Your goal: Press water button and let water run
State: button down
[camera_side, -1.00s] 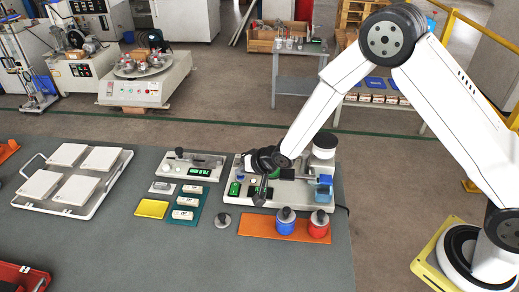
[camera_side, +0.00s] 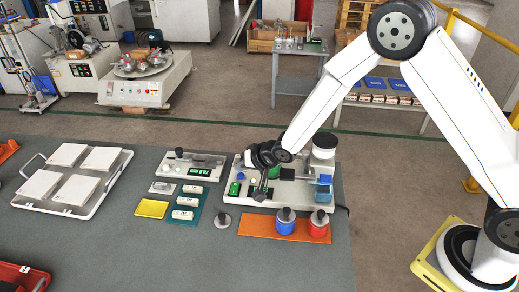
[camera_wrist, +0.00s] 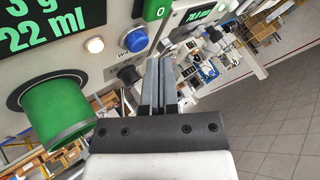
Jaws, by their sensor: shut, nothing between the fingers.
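The testing machine (camera_side: 288,198) stands on the table below my arm. In the wrist view its panel shows a round blue button (camera_wrist: 135,39), a lit white button (camera_wrist: 95,45) and a display (camera_wrist: 45,28) with green figures, including 22 ml. I cannot read the small label by the blue button, so I cannot tell which button is for water. My gripper (camera_wrist: 160,64) is shut and empty. Its tips appear just below and right of the blue button, with no visible contact. In the side view my gripper (camera_side: 261,196) hangs over the machine's left part.
A green cylinder (camera_wrist: 60,112) and a black knob (camera_wrist: 128,74) stick out near the fingers. The front-left table is mostly clear.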

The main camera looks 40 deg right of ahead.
aim_at(243, 176)
jog(key=shift+r, duration=0.1)
jog(key=shift+r, duration=2.4)
jog(key=s+d+r+n+g+h, duration=0.1)
jog(key=s+d, duration=0.5)
jog(key=s, duration=0.6)
jog(key=s+d+r+n+g+h, duration=0.2)
jog(key=s+d+g, duration=0.3)
jog(key=s, duration=0.7)
jog(key=shift+s+d+r+n, duration=0.25)
jog(key=shift+d+r+n, duration=0.45)
jog(key=shift+d+n, duration=0.3)
